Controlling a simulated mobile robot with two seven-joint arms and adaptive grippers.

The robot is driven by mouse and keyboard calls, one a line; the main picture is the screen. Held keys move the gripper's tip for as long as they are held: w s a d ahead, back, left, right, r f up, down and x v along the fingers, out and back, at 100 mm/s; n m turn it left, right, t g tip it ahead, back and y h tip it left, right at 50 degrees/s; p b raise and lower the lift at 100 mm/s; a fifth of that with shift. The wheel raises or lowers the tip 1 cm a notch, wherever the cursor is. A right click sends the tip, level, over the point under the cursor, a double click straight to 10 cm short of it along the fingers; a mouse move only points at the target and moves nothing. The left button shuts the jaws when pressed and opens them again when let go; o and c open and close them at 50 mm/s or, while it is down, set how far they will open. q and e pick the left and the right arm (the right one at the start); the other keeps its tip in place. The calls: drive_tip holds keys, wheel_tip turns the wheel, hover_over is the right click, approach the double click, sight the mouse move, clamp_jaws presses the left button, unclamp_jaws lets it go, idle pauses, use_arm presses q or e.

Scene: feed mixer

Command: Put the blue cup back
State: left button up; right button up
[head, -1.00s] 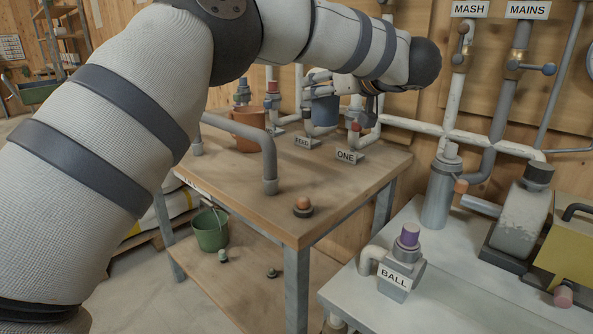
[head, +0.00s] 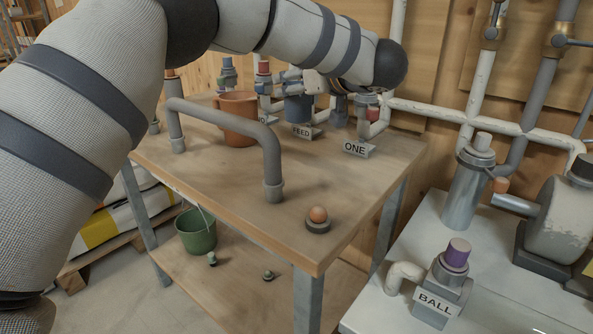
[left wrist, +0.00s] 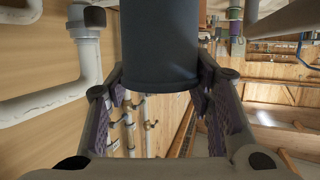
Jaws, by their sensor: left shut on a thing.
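The blue cup (head: 298,109) is at the back of the wooden table, just behind the FEED sign (head: 302,131). My left gripper (head: 300,88) reaches in from above right and is shut on the blue cup. In the left wrist view the cup (left wrist: 160,45) shows as a dark blue cylinder between the two finger pads (left wrist: 162,100). The head view does not show clearly whether the cup's base touches the tabletop. My right gripper is not in view.
A brown-orange pot (head: 236,115) stands left of the cup. A grey pipe arch (head: 225,118) crosses the table front. The ONE sign (head: 356,149) and white pipes (head: 440,113) are to the right.

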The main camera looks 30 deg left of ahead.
use_arm(q)
wheel_tip(320, 180, down, 12)
drive_tip(key=shift+d+b, duration=0.15)
drive_tip(key=shift+b, duration=0.4)
drive_tip(key=o, duration=1.2)
drive_tip(key=shift+o, duration=0.2)
drive_tip(key=shift+r, duration=0.1)
drive_tip(key=v, duration=1.2)
drive_tip(key=shift+p, duration=0.35)
